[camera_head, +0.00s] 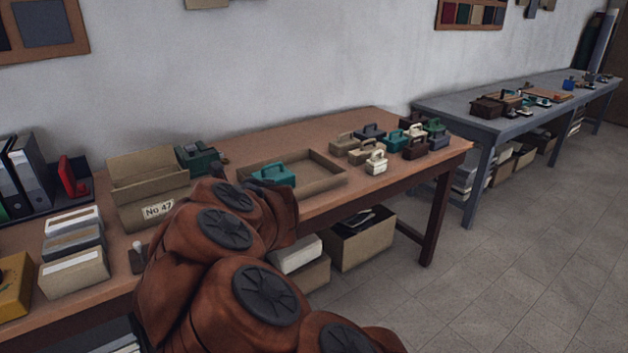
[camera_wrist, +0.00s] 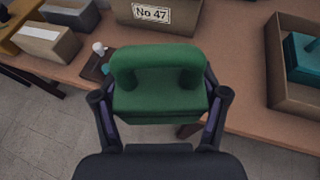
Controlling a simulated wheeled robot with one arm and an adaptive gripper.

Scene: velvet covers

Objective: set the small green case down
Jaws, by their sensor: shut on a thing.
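The small green case (camera_wrist: 160,102) is in my gripper (camera_wrist: 160,80) in the wrist view, with one finger on each side. Its looped handle points up in that picture. It is held over the front part of the brown table (camera_head: 330,208), in front of the box marked No 47 (camera_wrist: 150,13). Whether its underside touches the table cannot be told. In the head view my arm hides both gripper and case.
An open tray (camera_head: 325,180) with a teal case (camera_head: 272,175) lies right of my arm. Several small cases (camera_head: 376,163) crowd the table's right end. A stamp-like object (camera_head: 138,258) and file boxes (camera_head: 75,272) are left. Table between tray and cases looks clear.

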